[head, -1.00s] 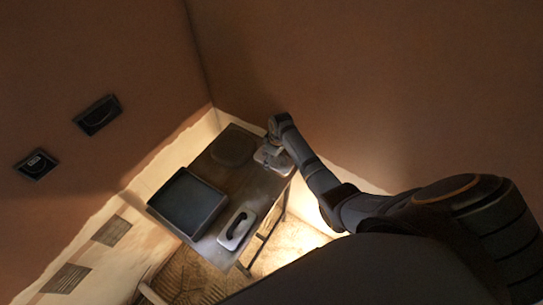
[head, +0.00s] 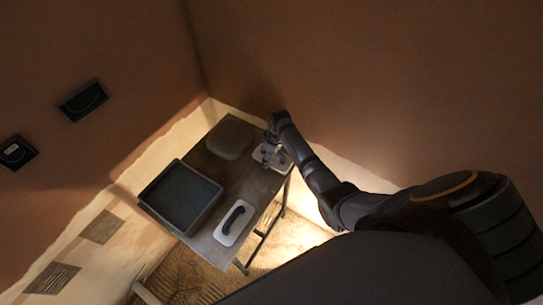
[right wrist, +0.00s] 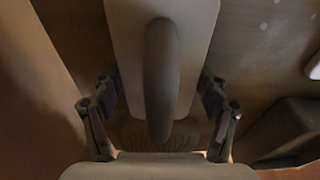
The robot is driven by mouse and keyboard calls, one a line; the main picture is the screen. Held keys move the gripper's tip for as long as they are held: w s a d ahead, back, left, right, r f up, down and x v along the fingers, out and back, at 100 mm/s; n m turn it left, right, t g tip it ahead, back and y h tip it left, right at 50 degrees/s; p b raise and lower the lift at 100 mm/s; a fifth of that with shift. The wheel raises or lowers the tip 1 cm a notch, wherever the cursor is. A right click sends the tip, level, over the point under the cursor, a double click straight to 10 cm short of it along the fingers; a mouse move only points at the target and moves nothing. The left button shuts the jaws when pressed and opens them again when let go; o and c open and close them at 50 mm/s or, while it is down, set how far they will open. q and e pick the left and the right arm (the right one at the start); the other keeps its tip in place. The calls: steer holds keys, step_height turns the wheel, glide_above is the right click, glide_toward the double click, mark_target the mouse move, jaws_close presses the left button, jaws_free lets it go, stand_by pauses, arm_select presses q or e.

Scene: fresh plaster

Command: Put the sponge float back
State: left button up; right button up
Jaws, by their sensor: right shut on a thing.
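My right gripper (head: 270,142) is at the far right corner of a small table (head: 205,240). It is shut on the dark handle of a float with a pale flat plate, which I take as the sponge float (head: 277,160). In the right wrist view, the sponge float (right wrist: 124,40) lies lengthwise between the fingers of the gripper (right wrist: 160,92). Its underside is hidden, and I cannot tell whether it touches the table. A second pale float (head: 226,237) with a dark handle lies on the table's near edge. My left gripper is out of view.
A black rectangular tray (head: 181,197) takes up the table's left part. A dark rounded flat object (head: 229,140) is at the back, left of my gripper. Walls stand close behind and left. Two dark wall boxes (head: 83,100) (head: 15,153) are at left.

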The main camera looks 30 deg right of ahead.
steer(key=shift+f, duration=0.3)
steer(key=o, duration=1.4)
steer(key=r+p, duration=0.2)
steer(key=p, duration=0.1)
steer(key=r+p, duration=0.3)
steer(key=s+r+p, duration=0.1)
steer(key=r+p, duration=0.2)
steer(key=shift+d+r, duration=0.1)
steer(key=shift+d, duration=0.15)
steer(key=shift+w, duration=0.1)
